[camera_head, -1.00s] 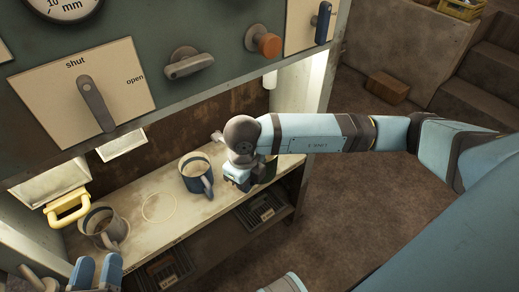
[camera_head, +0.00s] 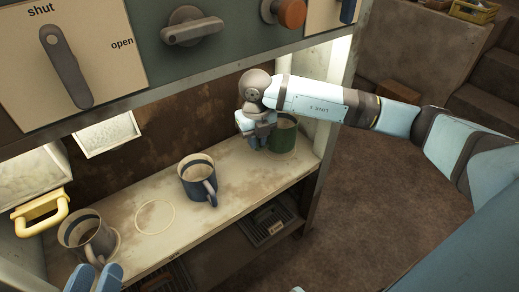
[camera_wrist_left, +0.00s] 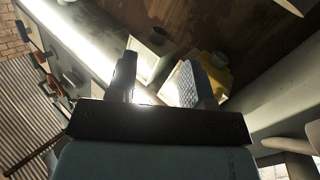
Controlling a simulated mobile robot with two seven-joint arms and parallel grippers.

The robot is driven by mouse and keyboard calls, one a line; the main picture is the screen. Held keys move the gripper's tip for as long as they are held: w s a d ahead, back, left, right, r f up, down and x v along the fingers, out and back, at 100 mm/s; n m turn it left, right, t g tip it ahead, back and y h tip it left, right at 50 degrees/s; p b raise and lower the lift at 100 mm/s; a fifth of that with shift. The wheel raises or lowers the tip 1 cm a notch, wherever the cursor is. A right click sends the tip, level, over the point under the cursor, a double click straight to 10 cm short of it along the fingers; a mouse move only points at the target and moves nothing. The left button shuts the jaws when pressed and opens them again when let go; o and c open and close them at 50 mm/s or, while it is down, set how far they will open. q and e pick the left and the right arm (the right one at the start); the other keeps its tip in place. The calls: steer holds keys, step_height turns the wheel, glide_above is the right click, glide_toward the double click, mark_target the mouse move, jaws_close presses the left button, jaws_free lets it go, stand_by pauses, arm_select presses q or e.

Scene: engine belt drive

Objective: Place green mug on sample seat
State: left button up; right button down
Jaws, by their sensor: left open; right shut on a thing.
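The green mug (camera_head: 284,137) is at the right end of the shelf, near the side post. My right gripper (camera_head: 258,141) is at the mug's left side, shut on it. The arm hides part of the grip, and I cannot tell whether the mug's base touches the shelf. A thin pale ring (camera_head: 155,217), which looks like the sample seat, is marked on the shelf, with nothing on it. My left gripper (camera_head: 94,281) is open and empty at the bottom left of the head view. Its two fingers also show apart in the left wrist view (camera_wrist_left: 163,82).
A dark-banded mug (camera_head: 198,181) stands between the ring and the green mug. A yellow handle (camera_head: 41,212) juts out at the left. The panel with levers (camera_head: 66,66) overhangs the shelf (camera_head: 236,186).

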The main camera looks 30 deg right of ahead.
steer(key=w+d+f+b, duration=0.1)
steer(key=f, duration=0.1)
steer(key=w+d+f+b, duration=0.1)
steer(key=f+b, duration=0.1)
steer(key=w+d+f+b, duration=0.1)
steer(key=f, duration=0.1)
steer(key=shift+w+f, duration=0.25)
steer(key=shift+f, duration=0.1)
steer(key=shift+w+f+b, duration=0.15)
steer(key=shift+f+b, duration=0.15)
steer(key=shift+b, duration=0.35)
steer(key=shift+d, duration=0.1)
steer(key=shift+r, duration=0.15)
arm_select(q)
steer(key=w+m, duration=0.1)
steer(key=w+a+f+m, duration=0.1)
steer(key=m, duration=0.1)
steer(key=shift+f+h, duration=0.3)
steer(key=shift+f, duration=0.1)
arm_select(e)
steer(key=c, duration=1.1)
jaws_free()
